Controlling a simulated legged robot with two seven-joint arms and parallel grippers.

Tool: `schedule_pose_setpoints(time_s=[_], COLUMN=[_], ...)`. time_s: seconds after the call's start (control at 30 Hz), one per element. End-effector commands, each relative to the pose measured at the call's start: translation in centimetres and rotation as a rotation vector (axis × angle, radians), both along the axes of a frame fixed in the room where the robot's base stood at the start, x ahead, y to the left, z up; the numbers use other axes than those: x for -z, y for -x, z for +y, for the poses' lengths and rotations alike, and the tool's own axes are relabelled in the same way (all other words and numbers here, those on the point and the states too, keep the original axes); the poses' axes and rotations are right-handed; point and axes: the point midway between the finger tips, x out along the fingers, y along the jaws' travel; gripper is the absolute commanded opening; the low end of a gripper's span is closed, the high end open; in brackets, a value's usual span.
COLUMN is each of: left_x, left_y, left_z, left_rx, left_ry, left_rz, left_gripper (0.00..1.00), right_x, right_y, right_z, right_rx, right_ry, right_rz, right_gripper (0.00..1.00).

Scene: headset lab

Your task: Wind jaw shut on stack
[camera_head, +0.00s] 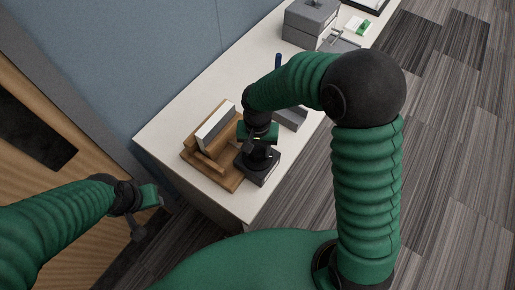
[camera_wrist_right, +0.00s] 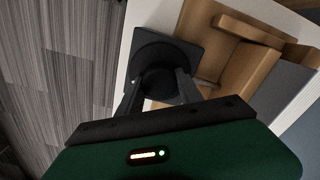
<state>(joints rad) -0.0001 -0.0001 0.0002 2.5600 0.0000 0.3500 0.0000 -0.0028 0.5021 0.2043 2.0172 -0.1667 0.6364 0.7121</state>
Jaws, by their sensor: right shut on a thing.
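A wooden press (camera_head: 188,157) stands near the front left corner of the white table, and a pale block with a dark side, likely the stack (camera_head: 214,122), sits upright against its wooden parts. A dark square housing with a round black knob (camera_wrist_right: 155,55) is at the press's right side; the housing (camera_head: 262,172) also shows in the head view. My right gripper (camera_wrist_right: 157,88) has its fingers on both sides of the knob and is shut on it. The jaw's contact with the stack cannot be made out. My left gripper (camera_head: 146,212) hangs off the table's left end, apart from the press; its fingers are unclear.
A grey block (camera_head: 292,117) lies behind my right arm, with a dark blue upright thing (camera_head: 278,61) near it. A grey machine (camera_head: 309,22) and a small green-and-white item (camera_head: 361,26) stand at the far end. The table (camera_head: 164,124) is clear left of the press.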

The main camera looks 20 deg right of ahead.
Motion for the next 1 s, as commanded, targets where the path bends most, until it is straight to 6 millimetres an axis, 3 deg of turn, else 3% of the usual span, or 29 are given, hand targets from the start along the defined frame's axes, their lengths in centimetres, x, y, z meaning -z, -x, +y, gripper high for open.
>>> schedule_pose_setpoints(time_s=[0.03, 0.13, 0.27, 0.47, 0.73, 0.77, 0.9, 1.0], left_x=[0.0, 0.0, -0.3, -1.2, -1.1, -1.1, -1.1, -1.1], left_y=[0.0, 0.0, 0.0, 0.0, 0.0, 0.0, 0.0, 0.0], left_z=[0.0, 0.0, 0.0, 0.0, 0.0, 0.0, 0.0, 0.0], left_rx=[0.000, 0.000, 0.000, 0.000, 0.000, 0.000, 0.000, 0.000], left_ry=[0.000, 0.000, 0.000, 0.000, 0.000, 0.000, 0.000, 0.000], left_rz=[0.000, 0.000, 0.000, 0.000, 0.000, 0.000, 0.000, 0.000], left_gripper=[0.36, 0.36, 0.36, 0.36, 0.36, 0.36, 0.36, 0.36], right_x=[0.0, 0.0, -0.1, -0.2, -0.1, -0.1, -0.1, 0.0], right_y=[0.1, 0.1, 0.1, 0.1, 0.0, 0.0, 0.0, 0.0], right_z=[0.0, 0.0, 0.1, 0.1, 0.1, 0.1, 0.1, 0.1], right_rx=[0.000, 0.000, 0.063, 0.318, 0.340, 0.340, 0.339, 0.339], right_ry=[0.001, 0.000, 0.001, 0.001, -0.001, -0.001, -0.001, 0.000], right_rz=[0.001, 0.001, 0.001, 0.002, 0.000, 0.000, 0.000, 0.001], right_gripper=[0.15, 0.02, 0.02, 0.02, 0.02, 0.45, 0.63, 0.64])
